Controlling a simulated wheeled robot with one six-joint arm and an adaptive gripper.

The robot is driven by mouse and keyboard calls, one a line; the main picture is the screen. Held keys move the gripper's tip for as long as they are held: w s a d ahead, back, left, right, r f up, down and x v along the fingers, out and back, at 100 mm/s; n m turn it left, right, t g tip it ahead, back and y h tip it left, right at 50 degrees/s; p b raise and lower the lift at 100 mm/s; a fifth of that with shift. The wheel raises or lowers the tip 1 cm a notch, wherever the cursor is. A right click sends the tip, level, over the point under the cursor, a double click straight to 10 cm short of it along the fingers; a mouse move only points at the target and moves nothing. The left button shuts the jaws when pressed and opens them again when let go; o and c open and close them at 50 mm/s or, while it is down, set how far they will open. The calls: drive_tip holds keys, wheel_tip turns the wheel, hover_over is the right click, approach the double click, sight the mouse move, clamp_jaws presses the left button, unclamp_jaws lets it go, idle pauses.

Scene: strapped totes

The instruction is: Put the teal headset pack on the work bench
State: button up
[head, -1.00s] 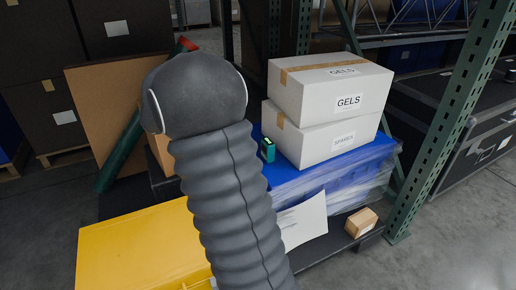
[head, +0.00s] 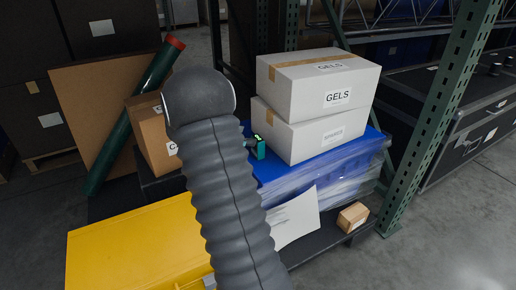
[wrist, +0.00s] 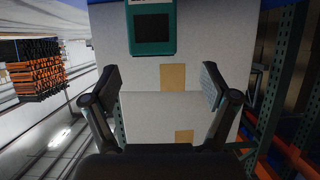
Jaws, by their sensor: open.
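The teal headset pack (head: 257,148) is a small teal block with a dark face. It stands on the blue wrapped load (head: 300,181), beside the white boxes. In the wrist view the pack (wrist: 152,28) shows at the top centre, past the fingertips, in front of a white box. My gripper (wrist: 160,86) is open, with nothing between its fingers. In the head view my arm hides most of the gripper; a small grey part shows at the pack's left edge. I cannot tell whether it touches. I cannot make out a work bench.
Two stacked white boxes, the upper marked GELS (head: 318,82), stand right of the pack. A yellow case (head: 125,245) lies at lower left. Brown cartons (head: 155,125) and a leaning green tube (head: 130,120) are behind my arm. A green rack post (head: 440,110) rises at right.

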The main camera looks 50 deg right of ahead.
sight(257, 138)
drive_tip(key=x, duration=0.4)
drive_tip(key=shift+s+f+b, duration=0.3)
drive_tip(key=shift+s, duration=0.1)
drive_tip(key=shift+s+d+f, duration=0.1)
drive_tip(key=shift+d+f, duration=0.1)
drive_tip(key=shift+d, duration=0.2)
drive_tip(key=c, duration=1.5)
wheel_tip(257, 138, up, 18)
drive_tip(key=p, duration=0.2)
drive_tip(key=shift+r+p, duration=0.1)
drive_tip(key=shift+p, duration=0.25)
